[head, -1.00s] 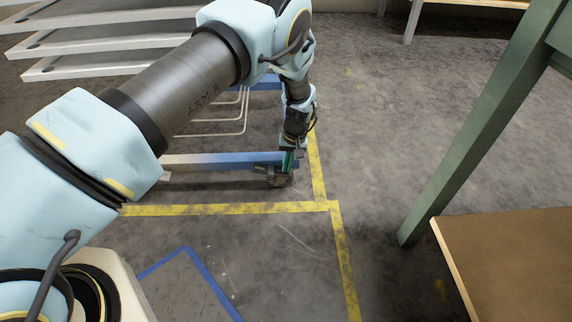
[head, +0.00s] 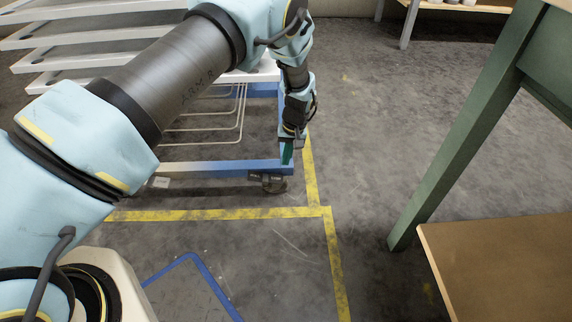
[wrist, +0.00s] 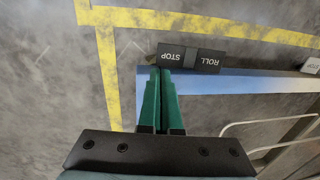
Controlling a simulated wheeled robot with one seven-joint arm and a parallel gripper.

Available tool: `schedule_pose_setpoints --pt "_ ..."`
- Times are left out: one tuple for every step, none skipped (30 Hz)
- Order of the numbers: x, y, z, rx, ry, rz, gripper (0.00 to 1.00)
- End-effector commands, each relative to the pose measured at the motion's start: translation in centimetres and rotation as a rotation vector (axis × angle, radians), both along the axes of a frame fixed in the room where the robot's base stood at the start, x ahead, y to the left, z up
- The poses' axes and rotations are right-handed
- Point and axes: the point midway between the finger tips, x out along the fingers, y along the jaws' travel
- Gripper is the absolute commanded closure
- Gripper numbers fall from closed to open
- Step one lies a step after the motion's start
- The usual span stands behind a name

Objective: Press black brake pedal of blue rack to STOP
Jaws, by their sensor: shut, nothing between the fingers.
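The blue rack (head: 235,167) stands left of centre in the head view, its lower beam ending at a corner caster (head: 273,186). The black brake pedal (wrist: 206,61) shows in the wrist view with white STOP and ROLL labels; STOP is at the left end. It is small and dark by the caster in the head view. My gripper (head: 287,158) points down over the beam's end with green fingers together and empty. In the wrist view the fingertips (wrist: 166,70) lie just beside the STOP end. I cannot tell whether they touch it or which way the pedal tilts.
Yellow floor tape (head: 225,214) runs in front of the rack and along its right side. A green-legged table (head: 470,120) and a brown board (head: 500,262) stand at right. White shelves (head: 110,62) sit behind my arm. The floor between rack and table is clear.

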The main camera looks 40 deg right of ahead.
Motion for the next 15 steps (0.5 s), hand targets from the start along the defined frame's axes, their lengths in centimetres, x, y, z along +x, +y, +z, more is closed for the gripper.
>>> schedule_pose_setpoints --pt "-0.3 -0.3 1.6 -0.001 0.0 -0.002 1.0" --pt "-0.4 -0.4 2.2 -0.001 0.0 -0.002 1.0" --pt "-0.5 -0.6 2.9 -0.001 0.001 -0.002 1.0" --pt "-0.6 -0.7 3.4 -0.001 0.0 -0.002 1.0" --pt "-0.7 -0.8 3.9 -0.001 0.0 -0.002 1.0" --pt "-0.8 -0.9 4.4 -0.001 0.001 -0.002 1.0" --pt "-0.8 -0.9 4.8 0.001 0.001 -0.002 1.0" --pt "-0.9 -1.0 5.1 0.001 0.001 -0.002 1.0" --pt "-1.0 -1.1 5.5 0.001 0.001 -0.002 1.0" --pt "-1.0 -1.1 5.7 0.001 0.001 -0.001 1.0" --pt "-1.0 -1.2 5.9 0.001 0.001 -0.001 1.0" --pt "-1.1 -1.2 6.1 0.001 0.001 -0.001 1.0" --pt "-1.1 -1.2 6.2 0.001 0.001 -0.001 1.0" --pt "-1.1 -1.2 6.2 0.001 0.001 -0.001 1.0" --pt "-1.1 -1.2 6.3 0.001 0.001 -0.001 1.0"
